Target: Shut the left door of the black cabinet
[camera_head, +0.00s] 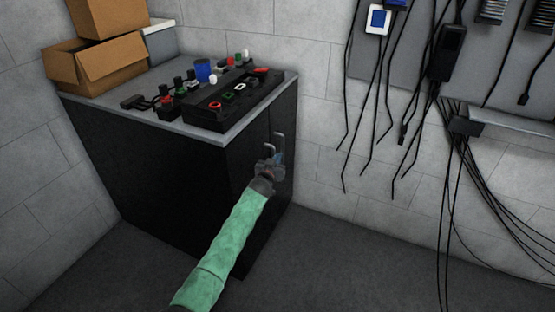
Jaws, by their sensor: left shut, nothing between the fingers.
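The black cabinet (140,165) stands against the wall, with its door side facing right. Its left door (245,165) is the nearer panel and looks flush or almost flush with the front; a small gap cannot be ruled out. A dark vertical seam divides it from the right door (285,115). My left gripper (274,156), at the end of the green-sleeved arm, is shut and empty in front of the doors near the seam. Pale grey upright pieces by it look like door handles. Whether the gripper touches the door cannot be told. My right gripper is out of view.
The cabinet's grey top (105,98) holds a black case (235,100), a blue cup (203,70), small parts and cardboard boxes (100,60). Black cables (400,130) hang on the wall at right. The floor (350,260) right of the cabinet is clear.

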